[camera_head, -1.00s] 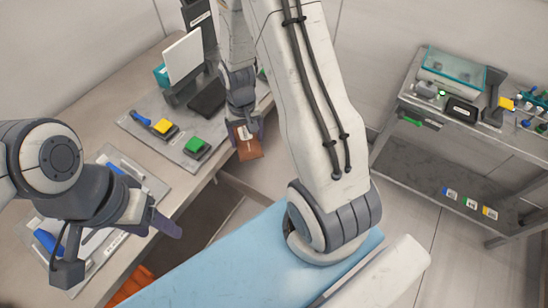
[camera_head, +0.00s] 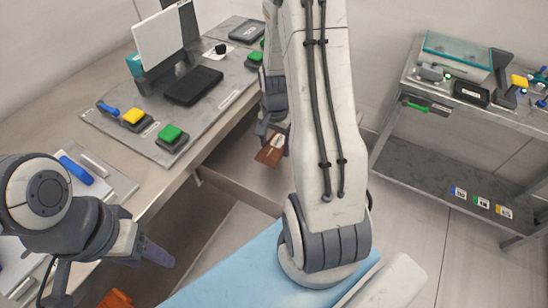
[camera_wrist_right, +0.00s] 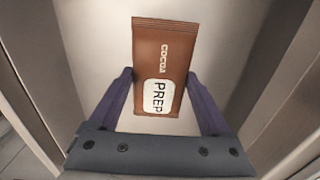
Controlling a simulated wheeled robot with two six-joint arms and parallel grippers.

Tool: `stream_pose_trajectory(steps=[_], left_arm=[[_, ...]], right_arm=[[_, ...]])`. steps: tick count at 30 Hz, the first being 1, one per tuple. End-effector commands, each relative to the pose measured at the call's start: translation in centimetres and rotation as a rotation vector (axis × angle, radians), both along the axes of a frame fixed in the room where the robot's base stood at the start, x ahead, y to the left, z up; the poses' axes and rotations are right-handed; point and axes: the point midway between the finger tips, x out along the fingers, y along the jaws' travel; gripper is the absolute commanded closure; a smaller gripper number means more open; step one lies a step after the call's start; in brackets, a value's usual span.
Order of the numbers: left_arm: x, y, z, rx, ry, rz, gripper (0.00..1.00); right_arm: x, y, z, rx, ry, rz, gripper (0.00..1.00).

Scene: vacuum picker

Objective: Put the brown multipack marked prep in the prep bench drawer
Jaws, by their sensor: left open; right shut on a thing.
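The brown multipack (camera_head: 271,151) hangs in my right gripper (camera_head: 268,128), beside the bench and above the drawer area in the head view. In the right wrist view the pack (camera_wrist_right: 160,55) reads COCOA and has a white PREP label facing the camera. It sits between the two purple fingers of the right gripper (camera_wrist_right: 159,76). An open drawer (camera_head: 238,188) appears to stick out below the bench edge. Pale floor between side walls (camera_wrist_right: 285,95) shows behind the pack; its depth below cannot be told. My left gripper (camera_head: 150,255) is open and empty at lower left.
The bench top (camera_head: 150,175) carries a monitor (camera_head: 160,38), a black pad (camera_head: 194,86), and yellow (camera_head: 133,116) and green (camera_head: 170,133) button blocks. A grey shelf table (camera_head: 420,165) stands at right. My arm link hides part of the middle.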

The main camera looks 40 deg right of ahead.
Motion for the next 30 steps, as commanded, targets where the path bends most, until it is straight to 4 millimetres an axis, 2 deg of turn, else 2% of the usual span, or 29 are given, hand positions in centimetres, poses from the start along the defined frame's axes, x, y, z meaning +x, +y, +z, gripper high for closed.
stream_pose_trajectory(steps=[1,8,14,25,26,27,30], left_arm=[[0.0,0.0,-0.2,0.0,0.0,0.0,0.4],[0.0,0.0,-0.5,0.0,0.0,0.0,0.4],[0.0,0.0,-0.9,0.0,0.0,0.0,0.4],[0.0,0.0,-1.1,0.0,0.0,0.0,0.4],[0.0,0.0,-1.0,0.0,0.0,0.0,0.4],[0.0,0.0,-1.0,0.0,0.0,0.0,0.4],[0.0,0.0,-1.0,0.0,0.0,0.0,0.4]], right_arm=[[-0.1,0.0,-0.9,0.001,0.003,0.001,0.84],[0.0,0.0,-2.8,0.001,0.001,0.001,0.84],[0.0,0.0,-5.5,0.001,0.001,0.001,0.84],[0.0,0.0,-6.0,-0.001,-0.001,0.001,0.84],[0.0,0.0,-5.9,-0.001,-0.001,0.001,0.1],[0.0,0.0,-5.9,-0.001,-0.001,0.001,0.0],[0.0,0.0,-5.8,-0.001,-0.001,0.001,0.0]])
